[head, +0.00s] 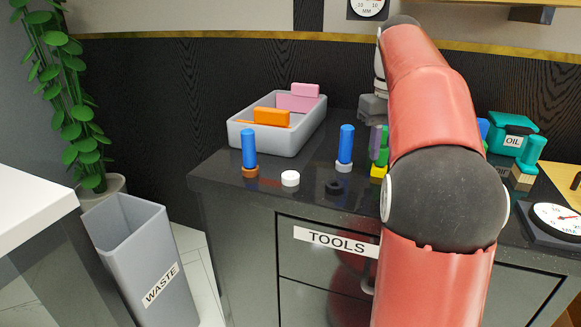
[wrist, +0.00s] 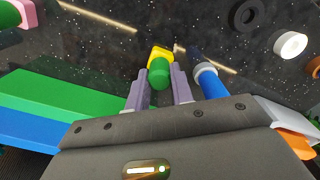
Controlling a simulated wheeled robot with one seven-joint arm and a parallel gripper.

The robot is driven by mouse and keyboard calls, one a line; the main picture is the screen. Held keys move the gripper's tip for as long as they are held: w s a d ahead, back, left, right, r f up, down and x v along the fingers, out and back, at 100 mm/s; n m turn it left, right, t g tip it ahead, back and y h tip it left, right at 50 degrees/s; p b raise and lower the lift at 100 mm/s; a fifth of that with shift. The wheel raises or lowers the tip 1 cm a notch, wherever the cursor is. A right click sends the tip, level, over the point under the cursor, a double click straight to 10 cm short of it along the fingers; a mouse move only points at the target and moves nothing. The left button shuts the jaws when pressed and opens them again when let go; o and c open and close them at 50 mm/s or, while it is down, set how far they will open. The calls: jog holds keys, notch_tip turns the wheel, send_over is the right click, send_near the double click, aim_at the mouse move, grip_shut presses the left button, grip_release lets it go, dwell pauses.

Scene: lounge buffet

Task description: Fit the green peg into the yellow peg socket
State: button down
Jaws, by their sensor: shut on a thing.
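The green peg (head: 384,148) stands upright at the yellow peg socket (head: 377,172) on the dark counter, partly behind my arm. My gripper (head: 378,140) is shut on the green peg from above. In the wrist view, the green peg's rounded end (wrist: 160,74) lies between the two grey-purple fingers of my gripper (wrist: 161,82). The yellow socket (wrist: 160,54) shows directly beyond the peg, in line with it. I cannot tell how deep the peg sits in the socket.
A blue peg (head: 345,143) in a pale socket stands close left. Another blue peg (head: 249,148) stands in a brown socket. A white ring (head: 290,178) and black ring (head: 334,187) lie between.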

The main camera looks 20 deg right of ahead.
aim_at(383, 147)
jog(key=shift+f, duration=0.25)
jog(key=c, duration=1.1)
grip_release()
jog(key=shift+c, duration=1.5)
jog(key=shift+r, duration=0.1)
notch_tip(383, 147, up, 3)
jog(key=shift+f+p, duration=0.15)
jog(key=shift+p, duration=1.1)
jog(key=shift+r, duration=2.05)
